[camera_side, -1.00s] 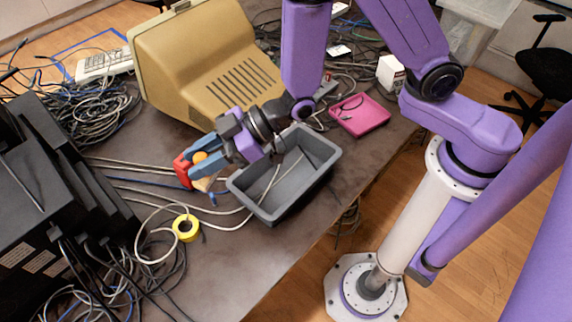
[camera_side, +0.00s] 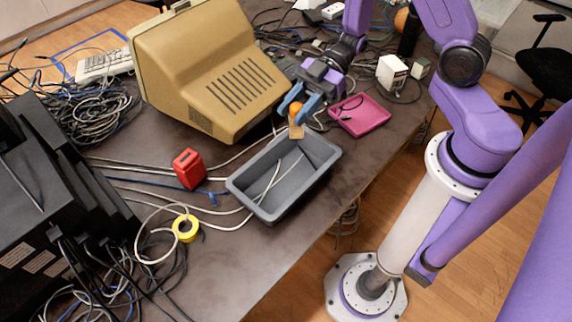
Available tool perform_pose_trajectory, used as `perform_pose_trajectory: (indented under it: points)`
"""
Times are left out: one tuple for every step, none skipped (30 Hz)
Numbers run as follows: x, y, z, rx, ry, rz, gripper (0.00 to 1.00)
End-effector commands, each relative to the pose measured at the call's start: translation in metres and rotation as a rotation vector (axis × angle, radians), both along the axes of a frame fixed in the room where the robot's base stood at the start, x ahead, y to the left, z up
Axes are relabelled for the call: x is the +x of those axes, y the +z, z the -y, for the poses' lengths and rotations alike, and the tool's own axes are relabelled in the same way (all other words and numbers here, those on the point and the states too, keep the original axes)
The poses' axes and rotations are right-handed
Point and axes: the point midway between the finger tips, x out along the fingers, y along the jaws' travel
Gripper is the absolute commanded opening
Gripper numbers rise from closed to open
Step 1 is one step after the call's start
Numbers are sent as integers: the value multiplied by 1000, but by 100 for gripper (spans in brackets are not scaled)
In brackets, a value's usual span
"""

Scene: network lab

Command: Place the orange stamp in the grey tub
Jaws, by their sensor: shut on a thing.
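The orange stamp (camera_side: 296,112) has a round orange knob and a tan block below. My gripper (camera_side: 299,110) is shut on it, with blue fingers on either side of the knob. It holds the stamp over the back right end of the grey tub (camera_side: 258,203), near the rim. I cannot tell the exact height of the stamp above the tub. The tub stands on the dark table, and a pale cable appears inside it.
A red box (camera_side: 188,169) and a yellow tape roll (camera_side: 186,228) are left of the tub. A beige monitor (camera_side: 205,70) stands behind it. A pink tray (camera_side: 360,116) is to the right, with a white box (camera_side: 392,73) beyond. Cables cover the left side.

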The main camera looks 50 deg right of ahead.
Motion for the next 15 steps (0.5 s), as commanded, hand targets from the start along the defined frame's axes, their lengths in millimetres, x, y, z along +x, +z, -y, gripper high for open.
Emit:
perform_pose_trajectory:
  points:
    - [-1,-10,-3,-1,6,-8,4]
    - [-1,-14,-3,-1,6,-9,4]
    - [-1,-20,-3,-1,5,-9,4]
    - [-1,-25,-3,-1,5,-9,4]
    - [-1,-30,-3,-1,5,-9,4]
    - [-1,-36,-3,0,5,-7,4]
    - [-1,-41,-3,0,4,-8,4]
    - [-1,-46,-3,0,5,-7,4]
    - [-1,-53,-3,0,5,-8,4]
    - [-1,-58,-3,0,5,-7,4]
    - [-1,-63,-3,-1,4,-6,4]
    - [-1,-68,-3,-1,5,-6,4]
    - [-1,-72,-3,-1,5,-4,4]
    - [-1,-75,-3,-1,5,-4,4]
    - [-1,-79,-3,-1,5,-3,4]
